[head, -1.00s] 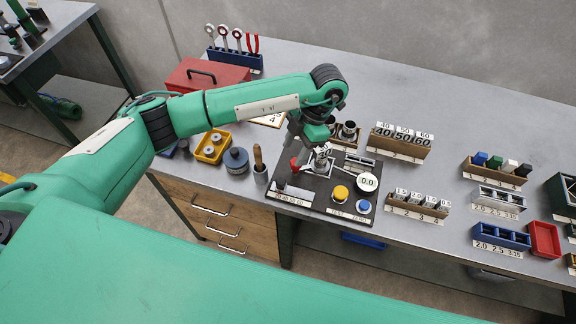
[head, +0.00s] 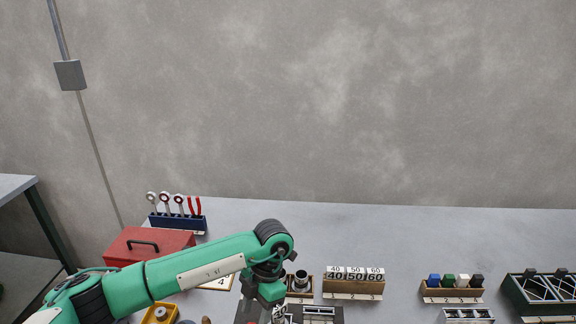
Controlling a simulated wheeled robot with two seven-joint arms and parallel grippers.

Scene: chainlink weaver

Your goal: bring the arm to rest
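My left arm comes in from the lower left over the workbench (head: 400,225). It bends down at the wrist above the dark test plate, of which only the back edge shows at the bottom of the head view. My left gripper is cut off by the bottom edge, so its fingers are hidden. My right arm and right gripper are out of view.
A red toolbox (head: 128,255) and a tool rack (head: 178,222) stand behind my arm. A box marked 40, 50, 60 (head: 353,288), a wooden holder with coloured blocks (head: 452,297) and a green crate (head: 515,294) stand to the right. The back of the bench is clear.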

